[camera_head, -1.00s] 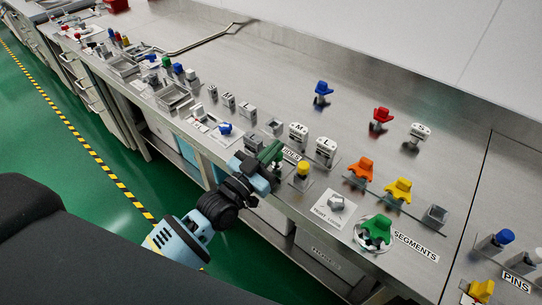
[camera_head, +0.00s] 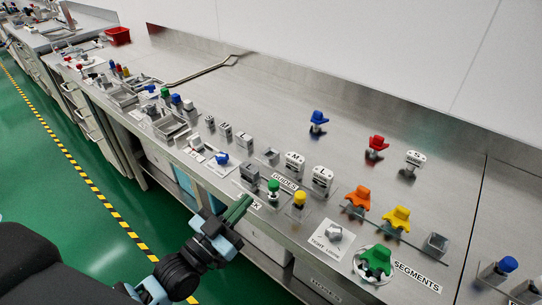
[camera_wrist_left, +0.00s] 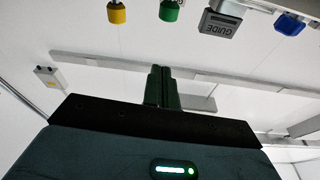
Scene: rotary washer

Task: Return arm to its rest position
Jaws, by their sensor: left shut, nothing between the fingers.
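My left gripper (camera_head: 238,209) has green fingers and is shut with nothing between them. In the head view it is off the front edge of the steel workbench (camera_head: 330,230), left of the green-capped peg (camera_head: 273,188) and the yellow-capped peg (camera_head: 299,199), apart from both. In the left wrist view its fingers (camera_wrist_left: 162,86) are closed together, with the green cap (camera_wrist_left: 170,11), yellow cap (camera_wrist_left: 117,12) and a grey GUIDE block (camera_wrist_left: 220,22) along the top. My right gripper is not in view.
On the bench stand an orange part (camera_head: 358,197), a yellow part (camera_head: 397,217), a green part (camera_head: 376,261) in a round holder and white blocks (camera_head: 293,163). Blue (camera_head: 318,122) and red (camera_head: 376,146) parts stand behind. The green floor (camera_head: 60,165) is open at left.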

